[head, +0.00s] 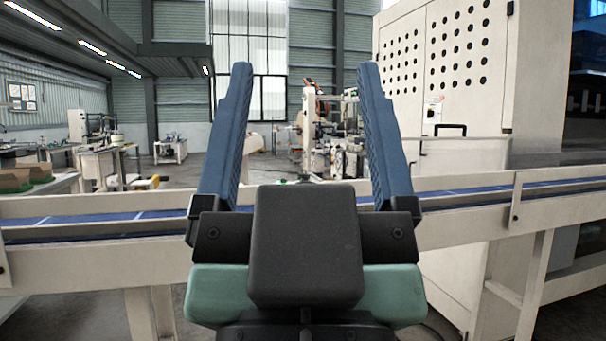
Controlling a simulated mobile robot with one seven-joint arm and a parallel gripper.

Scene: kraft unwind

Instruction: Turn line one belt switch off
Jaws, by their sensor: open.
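My gripper (303,75) is in the middle of the head view, with its two blue fingers wide apart and nothing between them. The line's conveyor with a blue belt (100,221) runs across the picture beyond the gripper's base. On the pale cabinet at right is a small light plate with a dark round part (432,114), to the right of my right finger and apart from it. It may be a switch, but it is too small to tell its setting or whether it is the line one belt switch.
The tall pale cabinet (408,65) with round holes stands behind the conveyor at right, with a dark handle (437,129). The conveyor's pale side rail (90,254) and legs block the floor ahead. Workbenches and machines stand farther back; open floor lies between.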

